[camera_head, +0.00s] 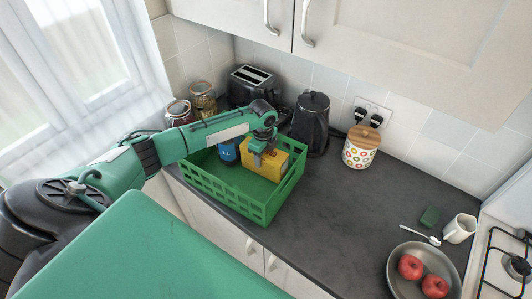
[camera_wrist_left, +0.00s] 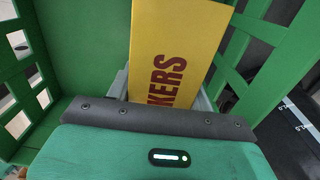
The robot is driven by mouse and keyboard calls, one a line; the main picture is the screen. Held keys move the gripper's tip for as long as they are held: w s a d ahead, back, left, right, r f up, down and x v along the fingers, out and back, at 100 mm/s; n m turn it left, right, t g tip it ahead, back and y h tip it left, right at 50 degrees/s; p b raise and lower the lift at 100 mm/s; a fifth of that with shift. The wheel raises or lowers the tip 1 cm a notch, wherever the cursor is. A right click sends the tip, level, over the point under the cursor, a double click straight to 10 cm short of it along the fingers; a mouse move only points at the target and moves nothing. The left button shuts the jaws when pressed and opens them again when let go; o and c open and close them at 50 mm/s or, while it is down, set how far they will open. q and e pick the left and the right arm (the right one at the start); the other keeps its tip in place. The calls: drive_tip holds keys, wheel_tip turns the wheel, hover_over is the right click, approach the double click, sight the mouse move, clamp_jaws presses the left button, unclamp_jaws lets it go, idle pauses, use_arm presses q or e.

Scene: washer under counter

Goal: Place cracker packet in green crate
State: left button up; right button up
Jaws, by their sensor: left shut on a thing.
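The yellow cracker packet (camera_head: 264,165) is upright inside the green crate (camera_head: 240,205), near the crate's back right. My left gripper (camera_head: 262,150) reaches down into the crate from above and is shut on the packet. In the left wrist view the packet (camera_wrist_left: 178,50) stands between the fingers, with dark red letters "KERS" showing. Green crate walls (camera_wrist_left: 262,50) rise on both sides of it. I cannot tell whether the packet touches the crate floor. My right gripper is not in view.
A blue item (camera_head: 228,152) is in the crate, left of the packet. A black kettle (camera_head: 311,123), a toaster (camera_head: 250,84) and glass jars (camera_head: 202,98) stand behind. A patterned canister (camera_head: 360,148) and a pan with red apples (camera_head: 423,270) are to the right. The middle counter is clear.

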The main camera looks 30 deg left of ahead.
use_arm(q)
drive_tip(key=shift+f, duration=0.2)
drive_tip(key=o, duration=1.1)
drive_tip(key=shift+r, duration=0.25)
drive_tip(key=shift+w+r+b, duration=0.1)
drive_tip(key=shift+r+b, duration=0.15)
drive_tip(key=shift+b, duration=0.05)
wheel_tip(320, 180, up, 11)
drive_tip(key=b, duration=0.3)
drive_tip(key=shift+f, duration=0.15)
drive_tip(key=shift+r, duration=0.4)
